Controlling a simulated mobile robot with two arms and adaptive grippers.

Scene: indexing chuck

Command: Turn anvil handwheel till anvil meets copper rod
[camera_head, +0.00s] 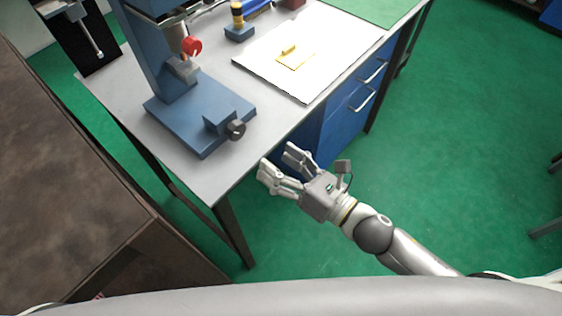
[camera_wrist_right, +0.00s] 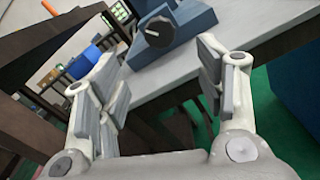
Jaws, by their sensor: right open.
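A blue machine (camera_head: 167,60) stands on the grey table, its base (camera_head: 190,112) near the front edge. A dark round handwheel (camera_head: 236,129) sits on a blue block at the base's front right corner; the handwheel also shows in the right wrist view (camera_wrist_right: 160,32), with a pale mark on its face. A grey block, perhaps the anvil (camera_head: 183,70), lies below a red knob (camera_head: 191,46). I cannot make out the copper rod or any gap at the anvil. My right gripper (camera_head: 279,160) is open and empty, off the table's front edge, apart from the handwheel. My left gripper is not in view.
The grey table's (camera_head: 232,178) front edge lies between my right gripper and the machine. A white board (camera_head: 310,80) with a yellow piece (camera_head: 291,55) lies to the right. Blue drawers (camera_head: 340,125) are under the table. A brown table (camera_head: 70,190) stands at left.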

